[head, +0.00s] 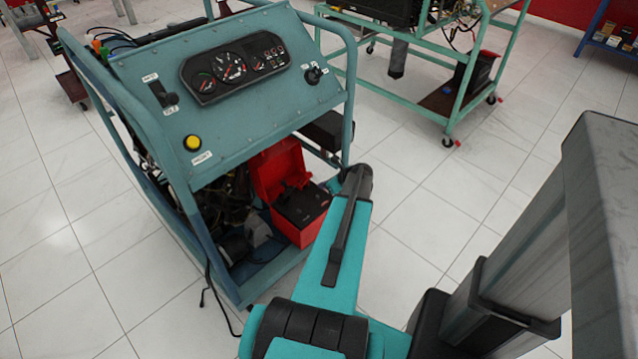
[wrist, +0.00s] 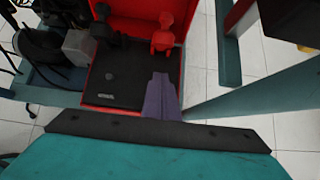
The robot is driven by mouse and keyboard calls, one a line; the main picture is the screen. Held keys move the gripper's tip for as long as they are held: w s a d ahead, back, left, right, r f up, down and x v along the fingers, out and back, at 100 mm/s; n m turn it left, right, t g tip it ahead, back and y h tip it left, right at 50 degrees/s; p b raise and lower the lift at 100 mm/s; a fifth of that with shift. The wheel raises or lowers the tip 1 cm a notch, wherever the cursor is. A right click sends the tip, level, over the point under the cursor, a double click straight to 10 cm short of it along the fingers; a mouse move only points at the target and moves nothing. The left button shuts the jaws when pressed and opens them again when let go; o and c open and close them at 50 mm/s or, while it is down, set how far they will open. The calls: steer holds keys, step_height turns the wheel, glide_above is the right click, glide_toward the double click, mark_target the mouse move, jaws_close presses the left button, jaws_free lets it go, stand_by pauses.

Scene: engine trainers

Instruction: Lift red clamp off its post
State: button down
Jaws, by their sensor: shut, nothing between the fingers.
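The red clamp (wrist: 162,36) sits at the back right of the battery's black top (wrist: 112,82) in the wrist view, apparently on its post, though the post itself is hidden. A black clamp (wrist: 103,25) sits at the back left. My gripper (wrist: 160,77) is shut and empty, its grey-purple fingers over the battery's right front part. The fingertips point toward the red clamp, with a visible gap between them. In the head view the battery (head: 301,205) stands in its red box; the red clamp is not clear there and my arm hides the gripper's fingers.
The red box's raised lid (head: 277,168) stands behind the battery. The teal trainer frame (head: 349,110) has a post and rail right of the box. The gauge panel (head: 228,75) overhangs on the left. Engine parts (wrist: 40,48) lie left of the battery. Open floor lies to the right.

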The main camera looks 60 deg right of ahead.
steer(key=v, duration=0.8)
steer(key=shift+w+r, duration=0.25)
steer(key=shift+w, duration=0.05)
steer(key=shift+a, duration=0.1)
